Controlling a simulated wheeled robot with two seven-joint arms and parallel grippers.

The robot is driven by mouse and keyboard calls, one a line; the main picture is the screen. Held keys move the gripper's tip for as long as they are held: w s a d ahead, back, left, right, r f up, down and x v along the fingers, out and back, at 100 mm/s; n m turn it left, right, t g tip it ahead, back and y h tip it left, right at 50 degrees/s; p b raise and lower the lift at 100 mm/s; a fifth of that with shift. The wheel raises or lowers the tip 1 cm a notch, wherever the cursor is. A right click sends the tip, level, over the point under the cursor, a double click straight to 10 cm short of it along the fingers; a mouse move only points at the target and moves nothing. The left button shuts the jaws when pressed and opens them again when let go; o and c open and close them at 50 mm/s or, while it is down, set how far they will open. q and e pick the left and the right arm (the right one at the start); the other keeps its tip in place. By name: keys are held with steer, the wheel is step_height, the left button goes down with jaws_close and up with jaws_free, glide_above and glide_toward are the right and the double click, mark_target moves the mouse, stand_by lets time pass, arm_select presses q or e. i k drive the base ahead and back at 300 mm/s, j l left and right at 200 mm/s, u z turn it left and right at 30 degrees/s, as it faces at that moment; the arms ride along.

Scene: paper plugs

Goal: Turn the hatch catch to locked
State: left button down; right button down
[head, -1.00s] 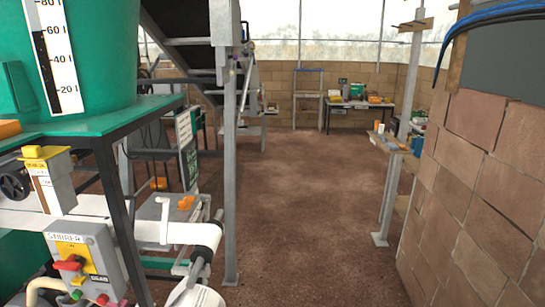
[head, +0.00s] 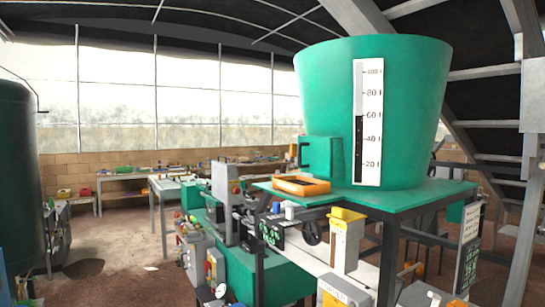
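A big green tub (head: 410,90) with a litre scale (head: 368,120) stands on a green-topped frame at centre right. A raised green box-like panel (head: 322,157) sits low on the tub's left side. It has a dark handle-like edge at its left, but I cannot tell whether it is the hatch or make out a catch and its position. Neither of my grippers is in view.
An orange tray (head: 301,186) lies on the green frame top (head: 400,196). A yellow-topped box (head: 346,240) hangs in front, near a black handwheel (head: 312,231). A dark green tank (head: 18,180) stands far left. Benches line the back wall; floor (head: 125,235) is open at left.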

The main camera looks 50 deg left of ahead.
mark_target(293, 146)
steer(key=u, duration=1.5)
steer(key=i+j+z, duration=0.15)
steer(key=z, duration=0.15)
steer(key=i+j+z, duration=0.15)
steer(key=j+z, duration=0.15)
steer(key=j, duration=0.15)
steer(key=i+j+z, duration=0.1)
steer(key=j+z, duration=0.2)
steer(key=i+j, duration=0.15)
steer(key=j, duration=0.35)
steer(key=i+j+z, duration=0.1)
steer(key=j, duration=0.4)
steer(key=i+j, duration=0.1)
steer(key=j, duration=0.4)
steer(key=i+j, duration=0.1)
steer(key=j, duration=0.45)
steer(key=i+j+z, duration=0.1)
steer(key=j, duration=0.4)
steer(key=i+j, duration=0.1)
steer(key=j, duration=0.4)
steer(key=z, duration=0.05)
